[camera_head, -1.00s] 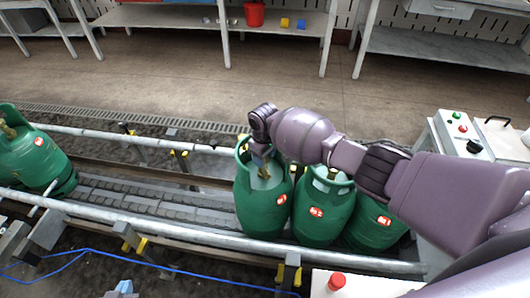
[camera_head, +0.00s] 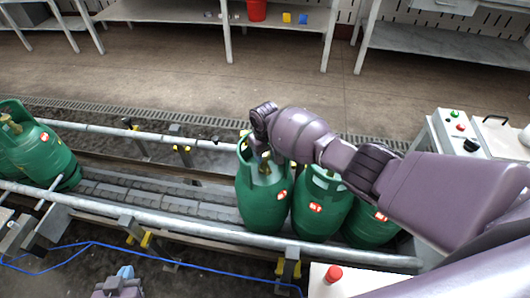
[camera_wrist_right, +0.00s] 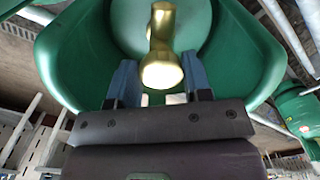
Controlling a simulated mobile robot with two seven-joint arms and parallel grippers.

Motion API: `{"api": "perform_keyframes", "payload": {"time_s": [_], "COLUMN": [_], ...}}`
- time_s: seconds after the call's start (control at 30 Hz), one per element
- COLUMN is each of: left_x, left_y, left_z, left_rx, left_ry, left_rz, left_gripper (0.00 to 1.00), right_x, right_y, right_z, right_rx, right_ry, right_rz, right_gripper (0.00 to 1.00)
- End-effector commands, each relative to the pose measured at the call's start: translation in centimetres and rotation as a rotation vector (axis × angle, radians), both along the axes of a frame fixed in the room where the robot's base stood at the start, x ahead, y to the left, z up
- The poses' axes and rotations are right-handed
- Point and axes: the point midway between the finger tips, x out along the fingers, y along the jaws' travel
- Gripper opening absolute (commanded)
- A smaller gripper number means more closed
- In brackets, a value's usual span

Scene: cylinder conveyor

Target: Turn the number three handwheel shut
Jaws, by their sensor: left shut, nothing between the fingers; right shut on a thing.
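The number three cylinder (camera_head: 262,205) is green, upright on the conveyor, the leftmost of three close together. Its brass valve (camera_wrist_right: 162,25) stands inside the collar in the right wrist view. My right gripper (camera_wrist_right: 160,82) reaches into this collar and is shut on the brass handwheel part (camera_wrist_right: 160,72), one blue finger on each side. The wheel's outline is not clear, so I cannot tell how far it is turned. In the head view my arm partly hides the valve. My left gripper (camera_head: 124,272) is shut and empty at the bottom edge, away from the cylinders.
The number two cylinder (camera_head: 318,212) and another cylinder (camera_head: 365,228) stand to the right. More green cylinders (camera_head: 45,158) are at far left. The conveyor rail (camera_head: 130,210) runs in front. A control box (camera_head: 458,130) and a red button (camera_head: 333,273) are at right.

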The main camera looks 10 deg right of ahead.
Motion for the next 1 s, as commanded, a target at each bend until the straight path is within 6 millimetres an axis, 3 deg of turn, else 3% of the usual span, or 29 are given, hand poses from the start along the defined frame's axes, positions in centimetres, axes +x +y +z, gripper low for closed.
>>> {"api": "perform_keyframes", "payload": {"time_s": [0.07, 0.1, 0.23, 0.63, 1.0], "left_x": [-0.2, -0.2, -0.3, -0.1, 0.3], "left_y": [0.0, 0.0, 0.1, 0.0, 0.0], "left_z": [-0.1, -0.2, -0.2, 0.2, 1.9], "left_rx": [0.0, 0.0, 0.0, 0.0, 0.001], "left_ry": [0.004, 0.005, 0.007, 0.002, -0.009], "left_rz": [0.0, 0.002, 0.002, 0.0, -0.001], "left_gripper": [0.0, 0.0, 0.0, 0.0, 0.0], "right_x": [0.0, 0.0, 0.0, 0.1, 0.1], "right_y": [0.0, 0.0, 0.0, 0.0, 0.0], "right_z": [0.0, 0.0, 0.0, 0.8, 7.1], "right_rx": [0.002, 0.002, 0.001, 0.002, 0.002], "right_ry": [0.001, 0.001, 0.0, -0.002, -0.003], "right_rz": [-0.002, -0.001, -0.001, 0.0, 0.0], "right_gripper": [0.21, 0.5, 0.7, 0.71, 0.71]}}
